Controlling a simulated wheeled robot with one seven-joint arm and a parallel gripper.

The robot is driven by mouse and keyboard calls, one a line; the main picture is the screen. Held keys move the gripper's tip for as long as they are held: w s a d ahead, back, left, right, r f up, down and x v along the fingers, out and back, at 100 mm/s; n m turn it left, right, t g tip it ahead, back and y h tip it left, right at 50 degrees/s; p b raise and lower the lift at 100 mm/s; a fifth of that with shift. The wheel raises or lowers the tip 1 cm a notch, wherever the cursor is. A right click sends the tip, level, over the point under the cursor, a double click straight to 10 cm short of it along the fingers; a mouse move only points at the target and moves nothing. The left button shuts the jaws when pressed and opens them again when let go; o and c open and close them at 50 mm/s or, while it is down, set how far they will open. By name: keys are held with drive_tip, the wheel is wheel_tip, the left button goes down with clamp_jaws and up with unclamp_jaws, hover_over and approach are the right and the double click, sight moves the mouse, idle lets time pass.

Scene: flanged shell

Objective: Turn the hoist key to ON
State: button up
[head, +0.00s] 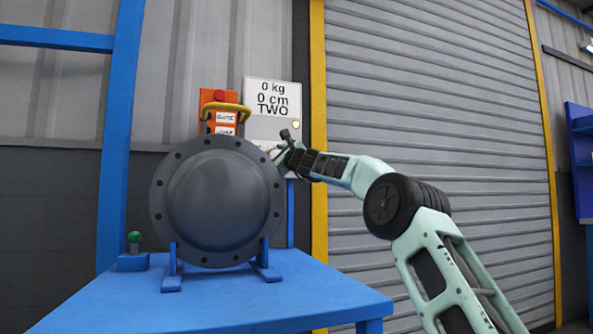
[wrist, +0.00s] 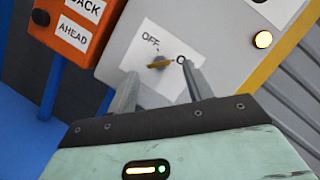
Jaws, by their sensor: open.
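The hoist key (wrist: 160,62) is a small brass-yellow piece on the white label plate of a grey control box (wrist: 190,30). It lies nearly level in the wrist view, right below OFF; a second label starting with O is partly hidden by the right finger. My gripper (wrist: 157,74) is open, with one finger on each side of the key; I cannot tell whether they touch it. In the head view my gripper (head: 279,157) is in front of the box's lower part (head: 262,126), beside the shell, and the key is hidden.
A dark flanged shell (head: 215,200) stands on a blue table (head: 250,300), close left of my gripper. An orange control unit (head: 219,100) with a red button and yellow handle is left of the box. A display sheet (head: 272,97) reads 0 kg, 0 cm, TWO. A lamp (wrist: 263,39) glows yellow-white.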

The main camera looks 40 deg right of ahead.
drive_tip(key=b+v, duration=0.9)
drive_tip(key=v, duration=0.5)
drive_tip(key=shift+s, duration=0.35)
